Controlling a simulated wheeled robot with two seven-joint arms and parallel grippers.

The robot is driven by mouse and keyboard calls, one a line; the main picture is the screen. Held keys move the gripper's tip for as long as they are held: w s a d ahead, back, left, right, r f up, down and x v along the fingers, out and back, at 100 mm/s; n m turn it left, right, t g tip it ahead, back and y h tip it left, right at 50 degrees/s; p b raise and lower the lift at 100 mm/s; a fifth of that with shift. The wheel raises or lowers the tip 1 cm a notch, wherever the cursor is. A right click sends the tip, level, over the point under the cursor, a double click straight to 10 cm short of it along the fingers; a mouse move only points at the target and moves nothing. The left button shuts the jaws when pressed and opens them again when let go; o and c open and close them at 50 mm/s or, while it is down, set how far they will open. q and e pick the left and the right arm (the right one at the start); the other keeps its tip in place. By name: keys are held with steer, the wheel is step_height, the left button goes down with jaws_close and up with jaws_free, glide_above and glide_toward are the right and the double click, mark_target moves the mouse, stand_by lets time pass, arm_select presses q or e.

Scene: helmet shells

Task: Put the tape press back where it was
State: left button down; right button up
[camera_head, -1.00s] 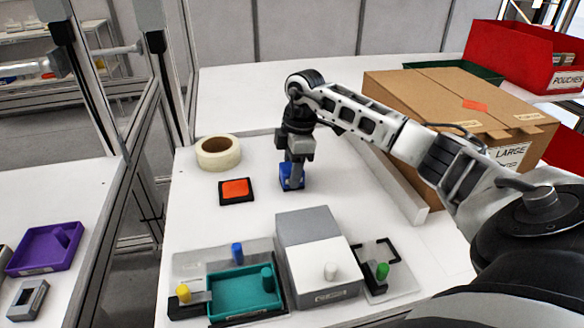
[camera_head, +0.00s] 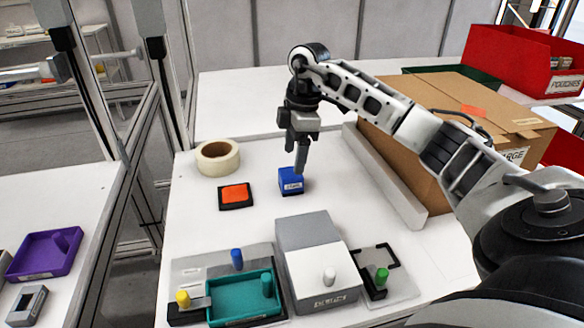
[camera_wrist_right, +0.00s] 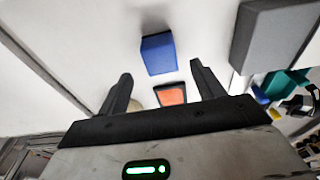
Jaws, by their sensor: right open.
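In the right wrist view the blue block (camera_wrist_right: 158,54) shows beyond the gap between the two spread fingers (camera_wrist_right: 163,85), clear of both. My left gripper is not in view.
A tape roll (camera_head: 217,157) lies behind the pad. A grey-white box (camera_head: 318,262), a teal tray (camera_head: 243,297) and a fixture with a green knob (camera_head: 382,277) stand in front. A large carton (camera_head: 440,105) is at the right, behind a low grey rail (camera_head: 385,175).

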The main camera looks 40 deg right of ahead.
step_height(320, 180, up, 6)
steer(key=shift+s+d, duration=0.25)
steer(key=shift+d, duration=0.1)
stand_by(0.4)
